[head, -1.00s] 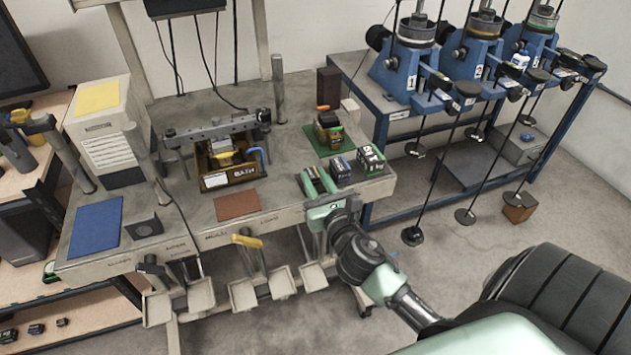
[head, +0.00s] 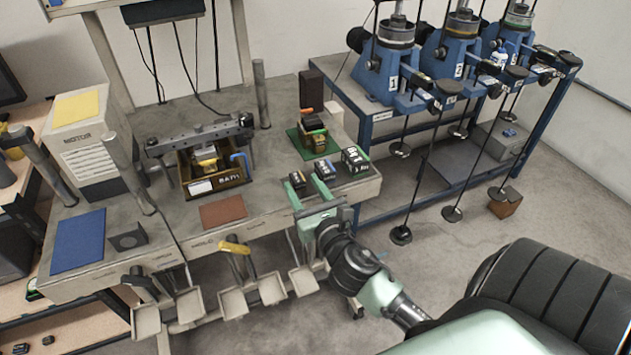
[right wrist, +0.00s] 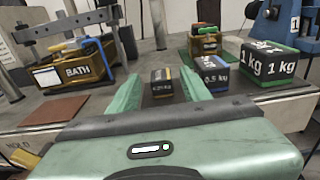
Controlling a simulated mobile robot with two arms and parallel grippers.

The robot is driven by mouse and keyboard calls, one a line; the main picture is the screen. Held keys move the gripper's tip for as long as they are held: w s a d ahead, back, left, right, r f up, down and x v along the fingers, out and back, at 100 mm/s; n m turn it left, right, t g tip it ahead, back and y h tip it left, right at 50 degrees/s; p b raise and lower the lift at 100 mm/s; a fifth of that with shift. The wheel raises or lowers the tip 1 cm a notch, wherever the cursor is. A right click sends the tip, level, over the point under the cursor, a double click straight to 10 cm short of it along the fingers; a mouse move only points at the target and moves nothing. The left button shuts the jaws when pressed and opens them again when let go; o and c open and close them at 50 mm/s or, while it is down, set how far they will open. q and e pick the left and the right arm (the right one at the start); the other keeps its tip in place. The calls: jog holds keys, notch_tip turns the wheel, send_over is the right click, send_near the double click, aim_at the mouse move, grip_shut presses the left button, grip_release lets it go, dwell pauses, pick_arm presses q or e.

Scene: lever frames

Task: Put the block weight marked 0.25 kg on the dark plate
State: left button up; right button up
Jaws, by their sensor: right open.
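The block weight marked 0.25 kg (head: 298,181) is small and dark, standing at the front right of the grey bench; it also shows in the right wrist view (right wrist: 161,82). My right gripper (head: 311,197) is open in front of it. In the right wrist view, the green fingers (right wrist: 160,92) point to either side of the block, with nothing held. Several dark round plates hang on rods at the blue stand; the front one (head: 401,235) is near the floor. I cannot tell which plate is meant. My left gripper is not in view.
The 0.5 kg block (head: 323,170) stands close to the right of the 0.25 kg block, and the 1 kg block (head: 355,159) beyond it. Behind is a green mat (head: 334,151) with stacked items. The BATH box (head: 215,183) stands left.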

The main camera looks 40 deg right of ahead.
jog(key=b+v, duration=0.2)
jog(key=v, duration=0.8)
jog(key=shift+s, duration=0.15)
jog(key=s+a+f+m+g+y, duration=0.1)
jog(key=s+f+m+g, duration=0.3)
jog(key=f, duration=0.9)
jog(key=s+a+f+m+g+y, duration=0.15)
jog(key=f+m, duration=0.35)
jog(key=f, duration=0.8)
jog(key=s+f+m+g, duration=0.1)
jog(key=f+m+g, duration=0.3)
jog(key=f, duration=0.9)
jog(key=s+a+f+m+g+y, duration=0.1)
jog(key=s+f+m+g, duration=0.2)
jog(key=s+f+m, duration=0.6)
jog(key=s+a+f+m+g, duration=0.2)
jog(key=s+f+m, duration=0.7)
jog(key=s, duration=0.8)
notch_tip(320, 180, down, 2)
jog(key=shift+a+f+g+y, duration=0.1)
jog(key=shift+a+g+y, duration=0.25)
jog(key=shift+g, duration=0.3)
